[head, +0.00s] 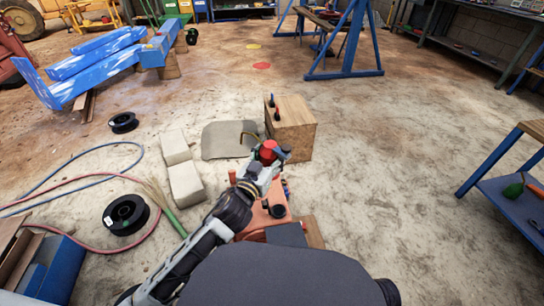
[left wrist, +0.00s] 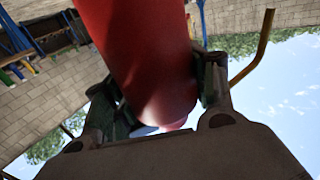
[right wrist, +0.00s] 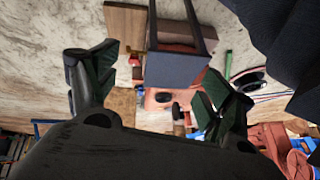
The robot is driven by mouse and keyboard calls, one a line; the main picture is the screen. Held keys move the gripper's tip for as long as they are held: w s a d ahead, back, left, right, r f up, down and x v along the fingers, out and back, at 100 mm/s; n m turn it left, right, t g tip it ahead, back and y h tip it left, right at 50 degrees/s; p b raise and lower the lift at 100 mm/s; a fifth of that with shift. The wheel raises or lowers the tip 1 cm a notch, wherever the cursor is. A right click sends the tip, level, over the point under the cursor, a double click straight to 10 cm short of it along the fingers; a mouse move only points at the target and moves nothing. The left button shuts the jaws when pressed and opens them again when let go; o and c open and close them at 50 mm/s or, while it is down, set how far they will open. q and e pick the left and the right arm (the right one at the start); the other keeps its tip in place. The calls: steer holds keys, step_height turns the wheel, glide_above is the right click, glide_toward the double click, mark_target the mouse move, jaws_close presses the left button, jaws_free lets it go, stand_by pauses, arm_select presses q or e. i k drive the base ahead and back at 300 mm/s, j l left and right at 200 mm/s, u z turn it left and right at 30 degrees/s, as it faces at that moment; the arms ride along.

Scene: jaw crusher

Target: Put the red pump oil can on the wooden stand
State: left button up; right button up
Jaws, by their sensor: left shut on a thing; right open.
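The red pump oil can (head: 268,152) is held in my left gripper (head: 264,164), which is shut on its body. In the left wrist view the can (left wrist: 145,45) fills the space between the two fingers, with its thin brass spout (left wrist: 255,50) to the right. The wooden stand (head: 298,140) is a box-like block on the floor, just beyond the can in the head view. The can overlaps the stand's near left side there; I cannot tell the gap. My right gripper (right wrist: 148,85) is open and empty in the right wrist view and does not show in the head view.
Two small dark-and-red items (head: 274,106) are at the stand's left edge. An orange machine (head: 262,218) is below my left gripper. The floor right of the stand is clear.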

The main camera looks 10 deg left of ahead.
mark_target(298, 114)
steer(key=z, duration=0.7)
steer(key=i+l+z, duration=0.1)
steer(key=l, duration=0.25)
steer(key=i+l+z, duration=0.1)
steer(key=l, duration=0.25)
steer(key=i+l+z, duration=0.1)
steer(key=l, duration=0.25)
steer(key=i+l+z, duration=0.35)
steer(key=i+l, duration=0.4)
steer(key=i+l+u, duration=0.15)
steer(key=i, duration=0.2)
steer(key=i+l+u, duration=0.1)
steer(key=i, duration=0.3)
steer(key=i+u, duration=0.4)
steer(key=i+l+u, duration=0.1)
steer(key=i+u, duration=0.8)
steer(key=i, duration=0.1)
